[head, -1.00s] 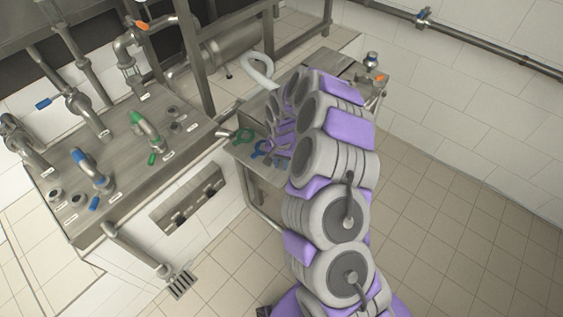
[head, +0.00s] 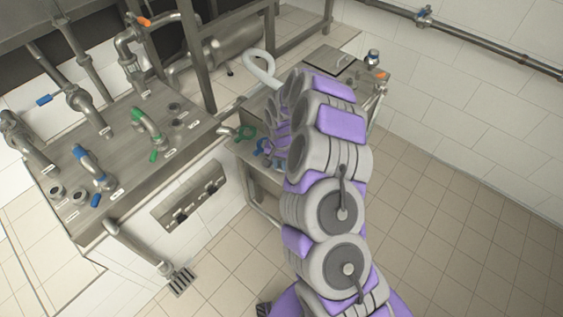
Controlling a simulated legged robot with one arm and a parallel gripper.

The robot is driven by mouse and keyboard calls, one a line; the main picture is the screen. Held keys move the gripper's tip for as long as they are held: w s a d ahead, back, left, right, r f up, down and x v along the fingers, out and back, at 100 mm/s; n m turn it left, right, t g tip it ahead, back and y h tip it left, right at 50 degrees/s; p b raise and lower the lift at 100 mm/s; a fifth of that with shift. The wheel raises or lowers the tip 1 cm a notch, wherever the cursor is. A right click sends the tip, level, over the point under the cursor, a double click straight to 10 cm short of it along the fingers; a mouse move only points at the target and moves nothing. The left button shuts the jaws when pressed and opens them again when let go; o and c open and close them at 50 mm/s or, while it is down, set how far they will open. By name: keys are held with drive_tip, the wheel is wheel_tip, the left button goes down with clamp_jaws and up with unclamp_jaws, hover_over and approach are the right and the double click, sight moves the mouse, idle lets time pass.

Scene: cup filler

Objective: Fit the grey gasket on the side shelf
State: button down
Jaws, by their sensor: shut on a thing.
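My gripper (head: 276,146) is low over the side shelf, mostly behind my own arm. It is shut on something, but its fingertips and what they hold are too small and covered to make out. The side shelf (head: 243,150) is a steel surface at the right end of the bench. A green ring-shaped part (head: 245,132) lies on it, left of my gripper. A blue ring-shaped part (head: 260,147) lies close beside my gripper; I cannot tell whether they touch. I cannot pick out the grey gasket.
A steel bench (head: 190,145) with pipes and green, blue and orange handles stands at the left. A white hose (head: 260,70) curves behind the shelf. A small fitting (head: 373,57) stands at the shelf's far right. The tiled floor (head: 460,220) at the right is clear.

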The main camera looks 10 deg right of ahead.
drive_tip(key=shift+a+f, duration=0.1)
drive_tip(key=shift+f, duration=0.1)
drive_tip(key=shift+d+f, duration=0.25)
drive_tip(key=c, duration=1.3)
unclamp_jaws()
drive_tip(key=shift+d, duration=0.1)
drive_tip(key=o, duration=0.4)
drive_tip(key=shift+c, duration=0.2)
drive_tip(key=shift+a, duration=0.2)
wheel_tip(320, 180, up, 17)
drive_tip(key=p, duration=0.2)
wheel_tip(320, 180, up, 5)
drive_tip(key=p, duration=0.2)
hover_over(280, 166)
drive_tip(key=shift+s+r, duration=0.1)
drive_tip(key=shift+r, duration=0.05)
